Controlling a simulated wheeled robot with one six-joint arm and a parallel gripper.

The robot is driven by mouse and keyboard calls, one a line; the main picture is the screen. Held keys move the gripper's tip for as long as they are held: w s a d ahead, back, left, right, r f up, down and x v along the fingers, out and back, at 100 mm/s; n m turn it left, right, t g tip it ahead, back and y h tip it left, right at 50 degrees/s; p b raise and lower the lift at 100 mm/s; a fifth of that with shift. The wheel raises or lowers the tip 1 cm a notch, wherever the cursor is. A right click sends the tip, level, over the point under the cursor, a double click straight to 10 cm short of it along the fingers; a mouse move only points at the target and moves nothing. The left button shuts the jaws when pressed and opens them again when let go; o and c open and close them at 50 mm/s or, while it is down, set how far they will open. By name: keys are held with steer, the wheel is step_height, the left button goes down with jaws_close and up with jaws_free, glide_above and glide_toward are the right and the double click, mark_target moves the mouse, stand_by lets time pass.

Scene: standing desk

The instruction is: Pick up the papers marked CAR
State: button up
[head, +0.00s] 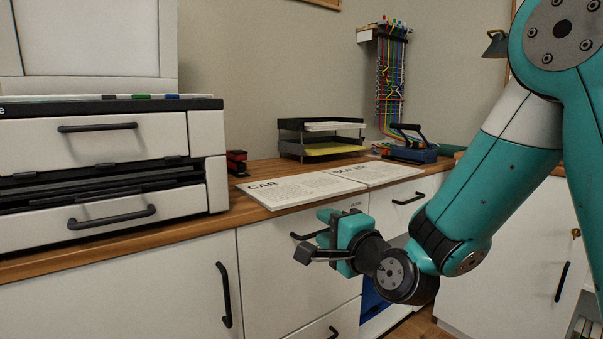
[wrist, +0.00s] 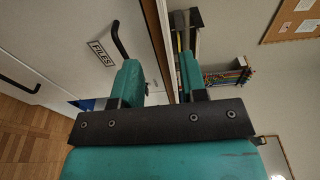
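The papers marked CAR (head: 300,187) lie flat on the wooden counter in the head view, close to its front edge. Papers marked BOILER (head: 378,172) lie flat right beside them, to the right. My gripper (head: 315,236) is in front of the cabinet fronts, below the counter's edge and below the CAR papers, apart from them. In the wrist view its two teal fingers (wrist: 160,78) stand apart with nothing held between them. I cannot clearly make out the CAR papers in the wrist view.
A printer-like unit with drawers (head: 100,160) stands left on the counter. A red stapler-like object (head: 237,162), a letter tray (head: 320,138) and a blue hole-punch-like object (head: 410,150) stand behind the papers. Drawer handles (head: 222,295) jut from the cabinets. A FILES label (wrist: 101,55) shows in the wrist view.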

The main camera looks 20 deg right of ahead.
steer(key=p, duration=0.4)
glide_toward(294, 204)
steer(key=d+x, duration=0.1)
steer(key=x, duration=0.1)
steer(key=shift+w+a+f+p, duration=0.1)
steer(key=shift+w+a+p, duration=0.65)
steer(key=shift+w, duration=0.25)
steer(key=shift+p+x, duration=2.5)
steer(key=shift+x, duration=0.05)
jaws_close()
